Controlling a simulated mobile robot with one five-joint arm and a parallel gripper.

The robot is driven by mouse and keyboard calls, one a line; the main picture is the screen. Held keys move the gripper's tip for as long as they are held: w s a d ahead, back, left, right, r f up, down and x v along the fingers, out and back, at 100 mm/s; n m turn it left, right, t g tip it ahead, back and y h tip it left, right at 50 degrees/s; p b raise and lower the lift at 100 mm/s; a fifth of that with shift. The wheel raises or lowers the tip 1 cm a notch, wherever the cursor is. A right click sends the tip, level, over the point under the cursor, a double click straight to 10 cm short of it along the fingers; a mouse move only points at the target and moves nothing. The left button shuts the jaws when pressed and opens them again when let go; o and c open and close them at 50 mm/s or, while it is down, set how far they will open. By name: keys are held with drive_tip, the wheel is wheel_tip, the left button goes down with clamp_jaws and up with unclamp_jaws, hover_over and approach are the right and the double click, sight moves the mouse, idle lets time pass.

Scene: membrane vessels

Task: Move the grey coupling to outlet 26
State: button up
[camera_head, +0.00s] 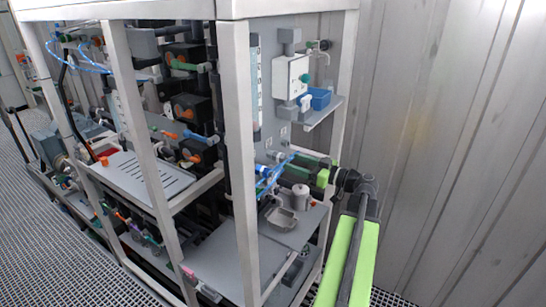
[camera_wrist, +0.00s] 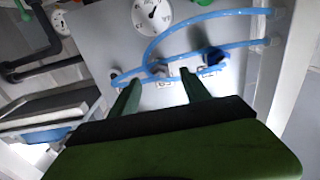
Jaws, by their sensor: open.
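My gripper (camera_wrist: 160,77) is open in the wrist view, its two green fingers pointing at a grey panel (camera_wrist: 105,40). Between and just beyond the fingertips is a small greyish fitting (camera_wrist: 157,69) by a blue hose (camera_wrist: 195,16); I cannot tell if it is the grey coupling or whether the fingers touch it. A small label (camera_wrist: 165,85) sits below it, too small to read surely. A dark blue fitting (camera_wrist: 213,57) is right of the right finger. In the head view my gripper (camera_head: 283,160) is by the blue hoses (camera_head: 268,180); outlet 26 is not identifiable.
A round gauge (camera_wrist: 151,14) is on the panel. Dark pipes (camera_wrist: 45,70) are at left in the wrist view. A corrugated wall (camera_head: 450,150) is at right.

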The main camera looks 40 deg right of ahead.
sight(284, 159)
drive_tip(key=shift+x, duration=2.75)
clamp_jaws()
drive_tip(key=shift+s, duration=0.15)
drive_tip(key=shift+v, duration=2.9)
